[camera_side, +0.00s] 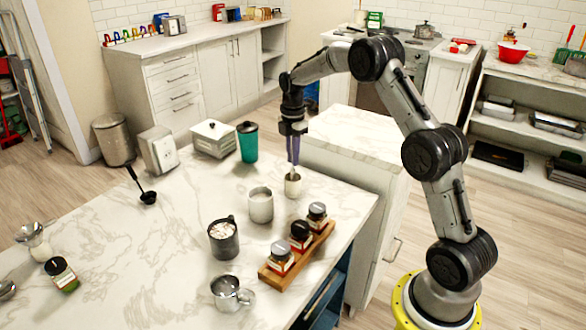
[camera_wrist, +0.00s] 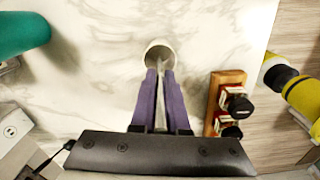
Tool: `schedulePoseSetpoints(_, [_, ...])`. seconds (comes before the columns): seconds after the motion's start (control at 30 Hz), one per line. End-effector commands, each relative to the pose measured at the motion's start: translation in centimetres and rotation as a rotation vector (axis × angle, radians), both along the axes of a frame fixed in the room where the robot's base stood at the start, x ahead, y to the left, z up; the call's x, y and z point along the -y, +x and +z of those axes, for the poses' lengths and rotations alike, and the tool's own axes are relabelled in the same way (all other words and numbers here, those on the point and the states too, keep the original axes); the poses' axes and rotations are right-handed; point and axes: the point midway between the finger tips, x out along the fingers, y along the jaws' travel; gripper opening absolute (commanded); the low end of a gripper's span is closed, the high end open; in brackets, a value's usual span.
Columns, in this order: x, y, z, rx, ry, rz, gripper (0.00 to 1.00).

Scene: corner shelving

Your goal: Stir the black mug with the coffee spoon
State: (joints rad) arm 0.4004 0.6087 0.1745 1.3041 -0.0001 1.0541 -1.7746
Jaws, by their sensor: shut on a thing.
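My gripper (camera_side: 294,150) points down over the far right part of the marble counter. Its purple fingers (camera_wrist: 161,92) are shut on the coffee spoon (camera_wrist: 160,118), a thin grey handle between them. The spoon's lower end reaches into a small white cup (camera_side: 292,186), which also shows in the wrist view (camera_wrist: 160,48); its tip is hidden there. The black mug (camera_side: 223,246) stands upright nearer the front, left of the spice rack. White pieces fill its top. It is well apart from my gripper.
A pale canister (camera_side: 261,206) stands between the cup and the black mug. A wooden rack with several jars (camera_side: 297,255) is to the right, a metal mug (camera_side: 228,294) in front. A teal tumbler (camera_side: 247,142) and white box (camera_side: 212,138) stand behind. The counter's left middle is mostly clear.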

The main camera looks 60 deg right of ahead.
Motion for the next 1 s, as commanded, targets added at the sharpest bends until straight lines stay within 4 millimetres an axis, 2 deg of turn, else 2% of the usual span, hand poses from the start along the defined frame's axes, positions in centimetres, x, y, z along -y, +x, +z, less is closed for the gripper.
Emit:
schedulePoseSetpoints(0.03, [0.1,0.1,1.2,0.006,-0.002,0.000,0.00])
schedulePoseSetpoints(0.2, [0.0,0.1,3.6,0.003,-0.002,-0.002,0.00])
schedulePoseSetpoints(0.33, [0.0,0.0,4.5,0.000,0.000,-0.037,0.00])
schedulePoseSetpoints(0.53, [-0.6,-0.2,4.7,-0.013,0.005,-0.169,0.00])
schedulePoseSetpoints(0.77, [-6.5,1.1,5.5,-0.022,0.003,-0.241,0.00])
schedulePoseSetpoints(0.87, [-10.1,1.6,5.9,-0.022,0.002,-0.241,0.00])
schedulePoseSetpoints(1.0, [-16.2,2.0,6.7,-0.019,0.000,-0.210,0.00])
